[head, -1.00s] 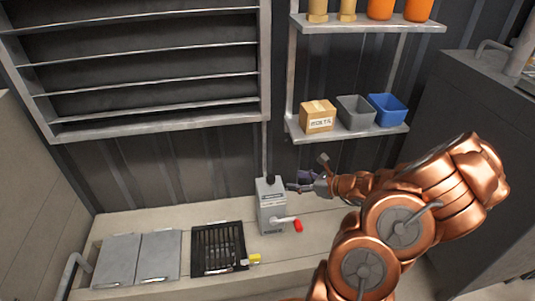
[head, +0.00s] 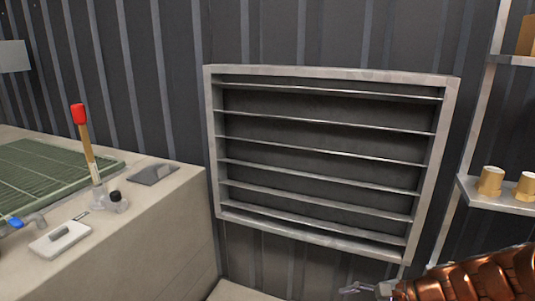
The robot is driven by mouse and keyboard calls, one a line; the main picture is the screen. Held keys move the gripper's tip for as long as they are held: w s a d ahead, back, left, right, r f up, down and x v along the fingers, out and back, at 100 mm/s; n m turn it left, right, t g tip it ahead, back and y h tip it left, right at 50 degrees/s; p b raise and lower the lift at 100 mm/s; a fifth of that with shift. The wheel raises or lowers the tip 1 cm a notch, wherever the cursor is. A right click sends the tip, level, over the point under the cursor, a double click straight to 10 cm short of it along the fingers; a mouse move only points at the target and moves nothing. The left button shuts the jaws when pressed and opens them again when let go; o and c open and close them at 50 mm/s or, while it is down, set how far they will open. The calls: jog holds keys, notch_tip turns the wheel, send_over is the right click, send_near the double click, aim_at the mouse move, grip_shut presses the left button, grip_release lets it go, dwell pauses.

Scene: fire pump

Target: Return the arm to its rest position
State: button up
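My copper arm (head: 485,278) shows only in part, at the bottom right corner. The grey end of my gripper (head: 360,289) pokes in at the bottom edge, below the louvred vent's lower right corner. Most of the gripper is cut off by the frame, so I cannot tell whether it is open or shut. No held object is visible in the part that shows.
A louvred vent (head: 318,237) is on the dark ribbed wall. Shelves with brass pieces (head: 490,181) stand at right.

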jog(key=s+a+r+n+g+h+p, duration=0.25)
jog(key=s+a+r+n+p, duration=0.2)
jog(key=s+r, duration=0.25)
jog(key=s+a+r+n+g+h+p, duration=0.2)
jog(key=s+a+r+n+g+p, duration=0.1)
jog(key=s+r+n+p, duration=0.3)
jog(key=s+d+r+n+h+p, duration=0.4)
jog(key=s+d+r+h+p, duration=0.1)
jog(key=s+r+p, duration=0.4)
notch_tip(320, 180, up, 4)
jog(key=shift+s+d+f+n+h, duration=0.3)
jog(key=shift+s+d, duration=0.3)
jog(key=shift+s, duration=0.5)
jog(key=shift+g, duration=0.25)
jog(key=shift+c, duration=0.4)
